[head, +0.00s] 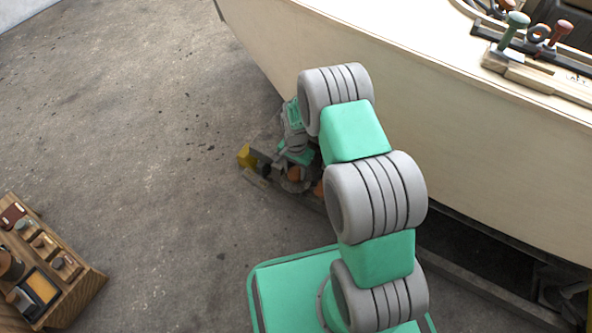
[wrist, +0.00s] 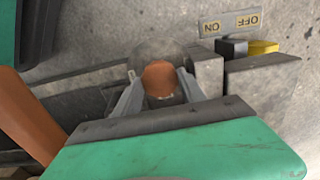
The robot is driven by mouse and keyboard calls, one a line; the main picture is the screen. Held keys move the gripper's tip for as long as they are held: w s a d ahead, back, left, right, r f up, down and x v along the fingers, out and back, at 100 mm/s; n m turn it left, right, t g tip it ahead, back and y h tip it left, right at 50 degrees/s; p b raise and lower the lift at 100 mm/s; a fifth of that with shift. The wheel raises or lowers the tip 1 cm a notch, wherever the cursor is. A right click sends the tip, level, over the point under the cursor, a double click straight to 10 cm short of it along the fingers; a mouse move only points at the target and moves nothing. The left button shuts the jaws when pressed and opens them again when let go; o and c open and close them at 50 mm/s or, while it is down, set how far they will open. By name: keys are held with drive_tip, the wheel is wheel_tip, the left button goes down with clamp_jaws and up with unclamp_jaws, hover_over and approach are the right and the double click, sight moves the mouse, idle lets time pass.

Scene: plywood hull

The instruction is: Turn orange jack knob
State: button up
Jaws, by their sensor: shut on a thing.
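The orange jack knob (wrist: 159,82) shows in the wrist view as a round orange end between the two grey fingers of my gripper (wrist: 160,74). The fingers stand on either side of it and are shut on it. In the head view my wrist is low beside the hull, next to the jack, with an orange part (head: 296,174) showing there. My arm hides much of the jack, and the fingertips are hard to make out in that view.
An ON/OFF label (wrist: 230,22) and a yellow part (wrist: 262,47) lie beside the knob. The pale plywood hull (head: 420,80) rises close to my arm. A wooden tool box (head: 85,293) stands at lower left.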

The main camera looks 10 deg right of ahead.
drive_tip(key=shift+n, duration=0.4)
drive_tip(key=n+p, duration=0.1)
drive_tip(key=n, duration=0.2)
drive_tip(key=shift+n, duration=0.4)
drive_tip(key=n+p, duration=0.1)
drive_tip(key=n, duration=0.3)
drive_tip(key=shift+n, duration=0.3)
drive_tip(key=n, duration=0.4)
drive_tip(key=shift+p, duration=0.35)
drive_tip(key=n, duration=0.4)
drive_tip(key=shift+n, duration=0.3)
drive_tip(key=o, duration=1.1)
